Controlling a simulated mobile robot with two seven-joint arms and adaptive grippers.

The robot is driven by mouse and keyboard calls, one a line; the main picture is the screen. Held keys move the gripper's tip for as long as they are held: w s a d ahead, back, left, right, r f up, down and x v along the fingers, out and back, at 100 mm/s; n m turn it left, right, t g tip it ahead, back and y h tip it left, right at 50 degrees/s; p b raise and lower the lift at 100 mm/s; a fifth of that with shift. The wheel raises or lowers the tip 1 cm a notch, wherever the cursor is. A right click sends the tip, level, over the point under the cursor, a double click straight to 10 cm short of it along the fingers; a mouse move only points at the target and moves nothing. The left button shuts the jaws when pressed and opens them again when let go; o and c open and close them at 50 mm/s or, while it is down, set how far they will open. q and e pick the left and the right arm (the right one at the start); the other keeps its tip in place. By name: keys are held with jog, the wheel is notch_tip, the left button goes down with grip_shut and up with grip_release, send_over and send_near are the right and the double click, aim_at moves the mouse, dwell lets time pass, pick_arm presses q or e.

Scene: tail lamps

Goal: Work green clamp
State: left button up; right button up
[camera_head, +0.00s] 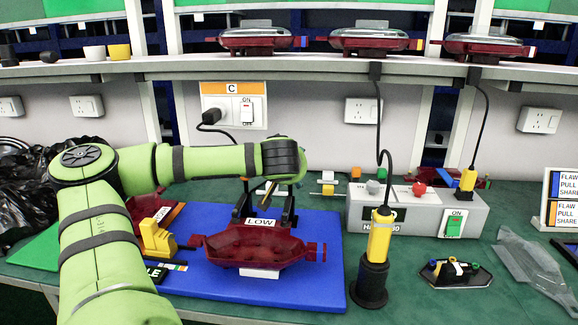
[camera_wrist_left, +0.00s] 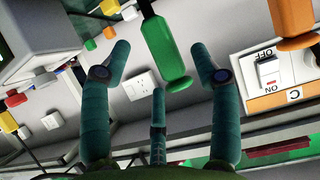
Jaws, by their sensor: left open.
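My left gripper (camera_head: 266,212) reaches down over the back edge of the blue mat (camera_head: 195,285), behind a red tail lamp (camera_head: 262,250). In the left wrist view its fingers (camera_wrist_left: 166,62) are open and spread. A green handle (camera_wrist_left: 165,45), likely the green clamp's, lies between the fingertips, with no clear contact. In the head view I cannot make out this green handle; the gripper and lamp crowd that spot. A yellow clamp (camera_head: 156,238) stands at the lamp's left end. My right gripper is not in view.
A "LOW" label (camera_head: 261,222) is by the lamp. A yellow-handled tool (camera_head: 380,238) stands in a black holder to the right. Behind it is a grey control box (camera_head: 405,212). An orange handle (camera_wrist_left: 295,18) shows in the wrist view. More lamps (camera_head: 375,40) rest on the shelf.

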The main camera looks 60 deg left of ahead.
pick_arm(q)
jog(key=v, duration=0.8)
jog(key=shift+s+d+r, duration=0.15)
jog(key=shift+d+r, duration=0.1)
jog(key=shift+f, duration=0.1)
